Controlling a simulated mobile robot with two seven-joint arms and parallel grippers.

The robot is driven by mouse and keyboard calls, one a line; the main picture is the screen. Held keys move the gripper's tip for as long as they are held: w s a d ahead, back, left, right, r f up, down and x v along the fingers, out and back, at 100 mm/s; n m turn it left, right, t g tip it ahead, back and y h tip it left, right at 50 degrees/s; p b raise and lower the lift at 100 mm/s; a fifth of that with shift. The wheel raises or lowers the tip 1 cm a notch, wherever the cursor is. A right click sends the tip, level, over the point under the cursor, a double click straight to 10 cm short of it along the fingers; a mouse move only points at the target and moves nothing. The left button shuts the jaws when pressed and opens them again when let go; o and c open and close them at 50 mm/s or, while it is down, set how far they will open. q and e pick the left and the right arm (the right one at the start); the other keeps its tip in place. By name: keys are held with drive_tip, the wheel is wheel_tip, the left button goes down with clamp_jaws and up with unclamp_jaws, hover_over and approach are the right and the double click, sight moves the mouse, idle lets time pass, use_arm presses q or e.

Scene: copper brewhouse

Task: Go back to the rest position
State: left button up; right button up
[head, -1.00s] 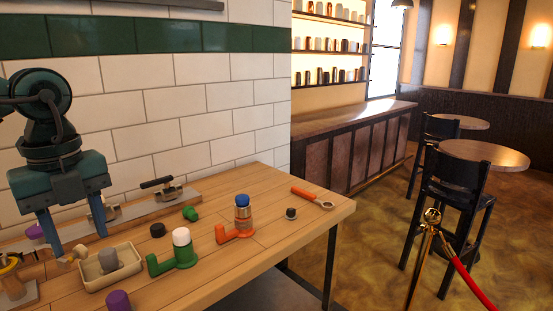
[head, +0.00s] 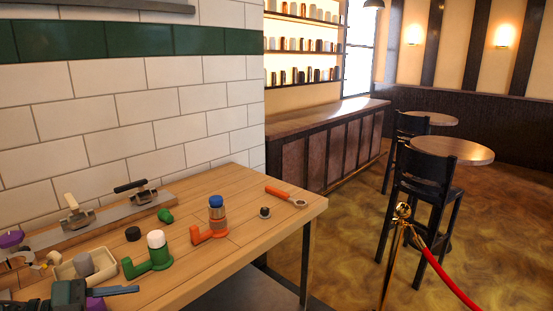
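My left gripper (head: 112,292) is at the bottom left corner, low over the near edge of the wooden workbench (head: 250,222). It is partly cut off by the frame. One finger points right; I cannot make out the gap between the fingers. A purple object (head: 96,304) is partly hidden behind it. The cream tray (head: 66,271) with a grey cylinder (head: 84,264) is just beyond the gripper. My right gripper is not in view.
On the bench are a green piece with a white top (head: 157,250), an orange piece with a blue-capped cylinder (head: 217,214), a black puck (head: 133,234) and an orange-handled wrench (head: 287,196). A rail with clamps (head: 105,215) runs along the tiled wall. A rope post (head: 396,255) and stools stand right.

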use_arm(q)
wheel_tip(320, 180, down, 13)
drive_tip(key=s+d+n+t+y, duration=0.25)
drive_tip(key=n+t+y, duration=0.4)
drive_tip(key=n, duration=0.45)
drive_tip(key=s+d+f+n+g+y+p, duration=0.1)
drive_tip(key=s+d+f+n+g+y, duration=0.2)
drive_tip(key=s+d+f, duration=0.5)
drive_tip(key=d+f+n+g, duration=0.1)
drive_tip(key=d+n, duration=0.1)
drive_tip(key=d, duration=0.2)
drive_tip(key=shift+s+f+n, duration=0.3)
drive_tip(key=shift+s+f, duration=0.05)
drive_tip(key=shift+s, duration=0.05)
drive_tip(key=shift+a, duration=0.1)
